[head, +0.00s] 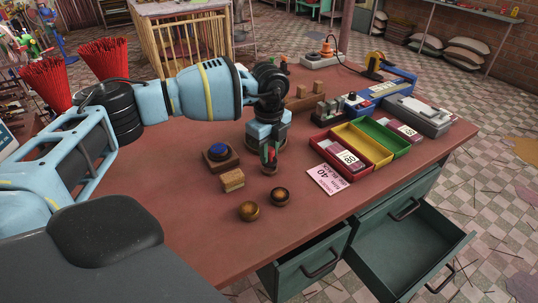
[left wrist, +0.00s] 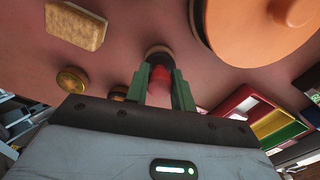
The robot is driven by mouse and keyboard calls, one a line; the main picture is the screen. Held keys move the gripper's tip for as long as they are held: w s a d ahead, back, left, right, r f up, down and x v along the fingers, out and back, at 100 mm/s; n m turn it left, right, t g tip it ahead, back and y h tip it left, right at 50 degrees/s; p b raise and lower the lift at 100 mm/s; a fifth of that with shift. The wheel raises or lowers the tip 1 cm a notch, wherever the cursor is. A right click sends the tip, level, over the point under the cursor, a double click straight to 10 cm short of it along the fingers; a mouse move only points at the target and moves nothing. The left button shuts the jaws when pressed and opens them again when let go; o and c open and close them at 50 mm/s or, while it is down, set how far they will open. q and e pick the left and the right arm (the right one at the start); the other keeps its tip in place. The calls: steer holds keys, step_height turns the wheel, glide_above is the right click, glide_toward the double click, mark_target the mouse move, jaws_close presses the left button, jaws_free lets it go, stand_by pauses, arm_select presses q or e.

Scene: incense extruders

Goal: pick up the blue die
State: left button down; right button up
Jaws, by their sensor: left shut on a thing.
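My left gripper (head: 268,156) points down over the middle of the table. Its green fingers (left wrist: 160,92) are shut on a small red piece (left wrist: 159,82), which sits at a dark, brown-rimmed round base (head: 269,169). I cannot tell whether the red piece is clear of this base. A dark round piece with a blue top (head: 218,151), the only blue die-like thing I make out, sits on a square wooden block to the left of the gripper, apart from it. My right gripper is not in view.
A tan block (head: 232,180) and two brown round pieces (head: 248,211) (head: 280,196) lie in front of the gripper. A red, yellow and green tray (head: 345,164) and a pink card (head: 327,181) are to the right. Open green drawers (head: 408,243) jut out from the table front.

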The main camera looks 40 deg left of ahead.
arm_select(q)
steer(key=shift+r, duration=0.85)
steer(key=s+d+r, duration=0.1)
steer(key=s+d, duration=0.9)
steer(key=s, duration=0.2)
steer(key=shift+d+r, duration=0.25)
